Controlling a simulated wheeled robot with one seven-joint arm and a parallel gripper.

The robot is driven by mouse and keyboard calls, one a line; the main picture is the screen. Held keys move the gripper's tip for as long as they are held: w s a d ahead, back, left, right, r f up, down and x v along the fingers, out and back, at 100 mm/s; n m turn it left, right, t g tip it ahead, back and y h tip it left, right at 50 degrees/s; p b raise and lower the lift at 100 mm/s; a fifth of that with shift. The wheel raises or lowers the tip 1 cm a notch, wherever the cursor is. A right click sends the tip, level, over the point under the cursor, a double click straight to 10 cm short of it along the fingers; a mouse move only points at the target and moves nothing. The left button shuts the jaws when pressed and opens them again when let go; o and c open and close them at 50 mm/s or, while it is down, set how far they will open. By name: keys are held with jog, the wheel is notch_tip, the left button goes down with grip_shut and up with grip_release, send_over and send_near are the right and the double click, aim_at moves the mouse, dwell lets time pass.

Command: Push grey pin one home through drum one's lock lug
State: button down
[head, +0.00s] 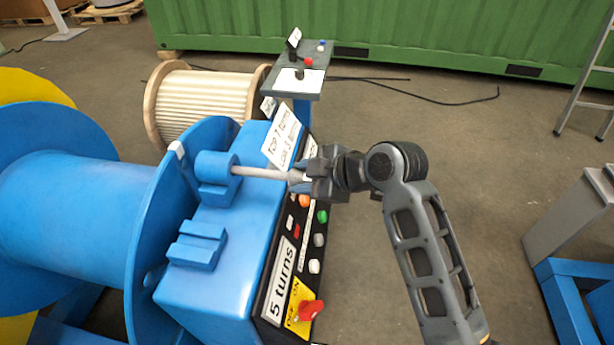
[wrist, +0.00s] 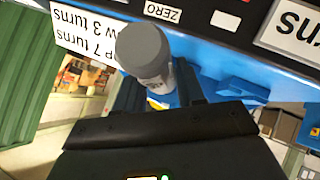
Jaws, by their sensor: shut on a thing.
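Grey pin one (head: 262,173) lies level in the head view, its shaft running from my gripper left to the rounded blue lock lug (head: 214,184). The shaft meets the lug's right face; how deep it sits inside is hidden. My gripper (head: 304,180) is shut on the pin's right end, to the right of the lug. In the wrist view the pin's thick grey head (wrist: 143,48) shows between the fingers of my gripper (wrist: 160,92). Blue drum one (head: 85,210) stands left of the lug, its flange close beside it.
A blue box with a control panel (head: 285,262), buttons and a red switch lies below my gripper. A notched blue block (head: 197,246) sits on its top. A white sign (head: 282,137) stands close behind the pin. A small grey console (head: 295,82) is farther back.

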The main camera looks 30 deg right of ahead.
aim_at(248, 171)
jog(key=shift+w+a+r+b, duration=0.1)
jog(key=shift+w+a, duration=1.05)
jog(key=shift+a, duration=0.4)
jog(key=shift+w+a+f+b, duration=0.1)
jog(key=shift+w+a+b, duration=0.05)
jog(key=shift+w+a, duration=1.25)
jog(key=shift+w+a+r+b, duration=0.1)
jog(key=shift+w+a, duration=0.8)
jog(key=shift+a, duration=0.85)
dwell(0.6)
jog(key=c, duration=0.6)
grip_release()
jog(key=shift+s+d, duration=0.1)
jog(key=s+d, duration=1.2)
jog(key=d, duration=0.3)
jog(key=shift+s+d, duration=0.3)
jog(key=shift+d, duration=0.05)
